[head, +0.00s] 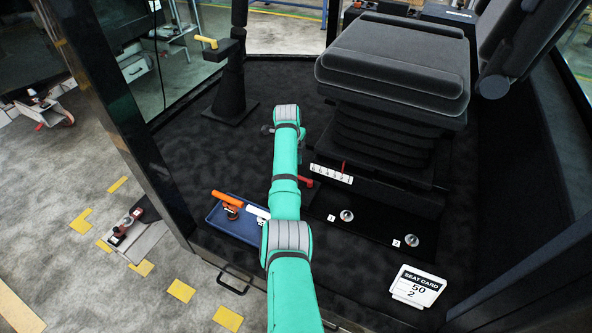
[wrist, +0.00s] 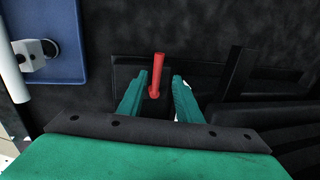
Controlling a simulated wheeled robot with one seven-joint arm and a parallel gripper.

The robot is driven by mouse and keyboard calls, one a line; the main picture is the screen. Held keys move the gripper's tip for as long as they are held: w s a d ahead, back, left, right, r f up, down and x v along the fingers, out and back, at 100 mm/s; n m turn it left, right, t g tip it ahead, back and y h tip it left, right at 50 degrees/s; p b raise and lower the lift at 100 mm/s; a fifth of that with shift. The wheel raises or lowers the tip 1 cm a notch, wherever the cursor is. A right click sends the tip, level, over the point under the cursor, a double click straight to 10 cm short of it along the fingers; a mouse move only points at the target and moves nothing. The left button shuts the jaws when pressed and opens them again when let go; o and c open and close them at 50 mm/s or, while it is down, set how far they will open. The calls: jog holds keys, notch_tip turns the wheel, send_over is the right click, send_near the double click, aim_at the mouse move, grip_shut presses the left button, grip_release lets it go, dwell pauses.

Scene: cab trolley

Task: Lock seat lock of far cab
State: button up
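A red lever (head: 306,181), which looks like the seat lock, sits low at the seat base, just right of my arm in the head view. In the wrist view the red lever (wrist: 158,70) stands upright between the two teal fingers of my gripper (wrist: 160,78). The fingers are open, with a visible gap on each side of the lever; whether either touches it I cannot tell. In the head view my arm hides the gripper. The black seat (head: 395,70) stands on a bellows base. A white scale strip (head: 324,172) with a red pointer (head: 343,167) is beside the lever.
A blue tray (head: 222,219) with an orange-handled tool (head: 227,198) lies left of my arm. Two silver knobs (head: 347,215) (head: 411,240) are on the dark plate. A seat card (head: 416,287) reads "50" and "2". A yellow-handled pedestal (head: 231,85) stands at the back left.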

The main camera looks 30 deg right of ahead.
jog(key=r, duration=0.3)
jog(key=s+a+r, duration=0.1)
jog(key=r, duration=0.1)
jog(key=shift+r, duration=0.15)
jog(key=shift+w, duration=0.1)
